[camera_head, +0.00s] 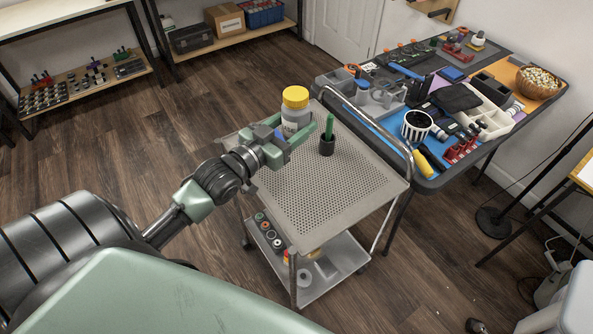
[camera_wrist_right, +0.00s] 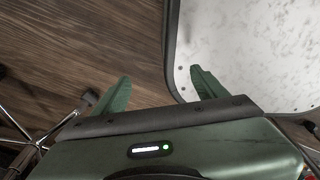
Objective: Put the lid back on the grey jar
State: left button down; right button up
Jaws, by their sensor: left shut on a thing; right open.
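A grey-white jar (camera_head: 291,119) stands at the far end of the perforated top of a metal cart (camera_head: 305,198). A yellow lid (camera_head: 295,97) sits on top of the jar; I cannot tell whether it is screwed down. My left gripper (camera_head: 287,134) reaches in from the left at the height of the jar's body, below the lid. Its green fingers lie on both sides of the jar and are shut on it, hiding its lower part. My right gripper (camera_wrist_right: 163,88) is open and empty in the right wrist view, over the floor and a pale speckled surface.
A black cup (camera_head: 327,146) with a green object (camera_head: 329,126) stands right of the jar, close to my left fingers. A crowded workbench (camera_head: 425,183) stands beyond the cart's handle. The near part of the cart top is clear; the lower shelf holds several small items.

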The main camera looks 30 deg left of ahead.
pick_arm(q)
notch_tip(320, 180, down, 12)
jog(key=shift+f+b, duration=0.2)
jog(key=shift+b, duration=0.3)
jog(key=shift+f, duration=0.4)
pick_arm(e)
jog(key=shift+d+f, duration=0.4)
jog(key=shift+f, duration=0.2)
jog(key=shift+a, duration=0.25)
pick_arm(q)
jog(key=shift+f, duration=1.9)
pick_arm(e)
jog(key=shift+f, duration=0.25)
pick_arm(q)
jog(key=shift+b, duration=0.35)
pick_arm(e)
jog(key=shift+d+f, duration=0.1)
jog(key=shift+d, duration=0.05)
pick_arm(q)
jog(key=shift+c, duration=2.4)
grip_release()
jog(key=shift+f, duration=0.2)
pick_arm(e)
jog(key=shift+d, duration=0.1)
